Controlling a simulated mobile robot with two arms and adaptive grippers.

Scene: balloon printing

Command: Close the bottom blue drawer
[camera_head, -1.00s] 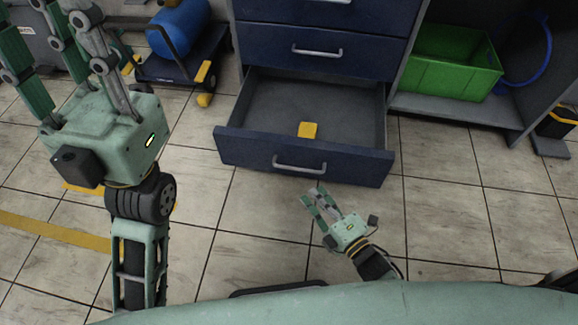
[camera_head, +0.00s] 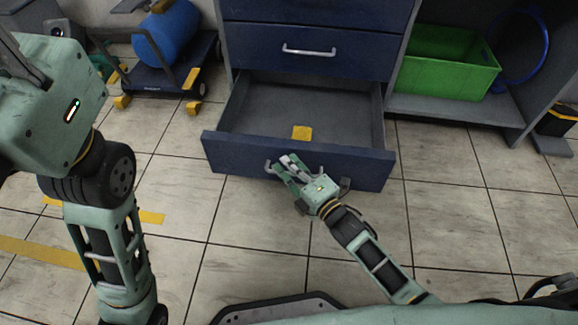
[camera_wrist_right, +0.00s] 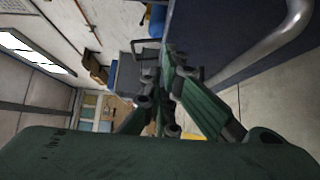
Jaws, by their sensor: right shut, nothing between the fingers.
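The bottom blue drawer (camera_head: 232,146) is pulled out of the blue cabinet, with a small yellow block (camera_head: 302,133) lying inside. My right gripper (camera_head: 281,164) is shut and empty at the outer face of the drawer front, over its handle, most of which it hides. I cannot tell whether it touches the front. In the right wrist view the blue drawer front (camera_wrist_right: 235,35) and the grey handle (camera_wrist_right: 265,50) are close beside the fingers. My left arm is at the left edge, and its fingertips are out of view.
The drawer above (camera_head: 255,45) is shut. A green bin (camera_head: 447,68) sits on a low shelf at the right. A cart (camera_head: 165,80) with a blue cylinder (camera_head: 170,36) stands at the back left. The tiled floor in front of the cabinet is clear.

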